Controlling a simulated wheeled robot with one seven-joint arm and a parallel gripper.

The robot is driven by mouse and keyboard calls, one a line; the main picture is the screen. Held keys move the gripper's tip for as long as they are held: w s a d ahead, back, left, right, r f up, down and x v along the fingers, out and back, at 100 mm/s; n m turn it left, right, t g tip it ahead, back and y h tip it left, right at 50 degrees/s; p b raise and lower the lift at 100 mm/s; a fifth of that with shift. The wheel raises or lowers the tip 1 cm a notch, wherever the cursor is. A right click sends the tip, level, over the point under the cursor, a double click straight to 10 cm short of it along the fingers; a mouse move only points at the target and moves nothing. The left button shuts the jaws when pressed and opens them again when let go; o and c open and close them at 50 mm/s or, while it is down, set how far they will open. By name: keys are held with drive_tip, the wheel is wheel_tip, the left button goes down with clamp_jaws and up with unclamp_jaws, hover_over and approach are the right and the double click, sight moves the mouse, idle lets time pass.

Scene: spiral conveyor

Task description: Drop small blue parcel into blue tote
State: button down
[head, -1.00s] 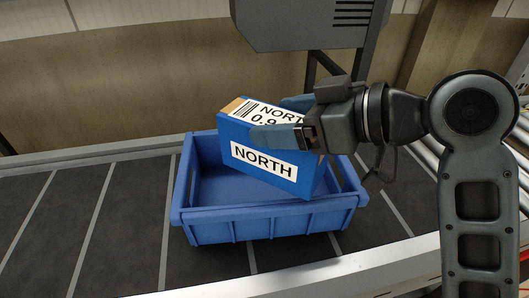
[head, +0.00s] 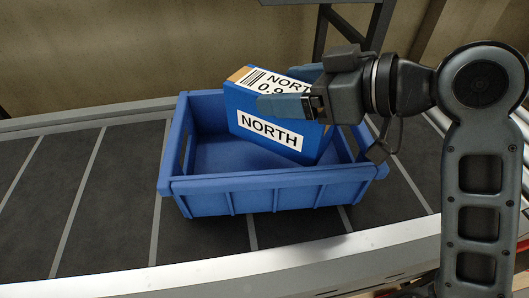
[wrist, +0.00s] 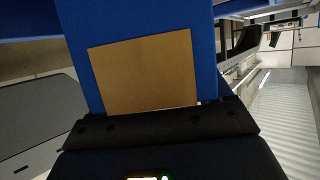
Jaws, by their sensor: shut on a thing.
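The small blue parcel (head: 240,110) has white NORTH labels and a brown patch, which also shows on the parcel in the wrist view (wrist: 145,70). My gripper (head: 300,90) is shut on the parcel near its top right. The parcel is tilted, with its lower part inside the outline of the blue tote (head: 265,190). Whether its lower edge touches the tote floor cannot be told. The tote is open at the top, and its floor shows bare to the left of and below the parcel.
The tote stands on a dark conveyor belt (head: 80,190) with pale cross lines. A pale metal rail (head: 280,262) runs along the near side, another along the far side. A dark grey frame stands behind my gripper. The belt left of the tote is clear.

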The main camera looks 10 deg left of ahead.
drive_tip(key=shift+f, duration=0.35)
drive_tip(key=shift+c, duration=1.1)
unclamp_jaws()
drive_tip(key=shift+o, duration=1.1)
drive_tip(key=shift+f, duration=0.15)
drive_tip(key=b+v, duration=0.1)
drive_tip(key=v, duration=0.7)
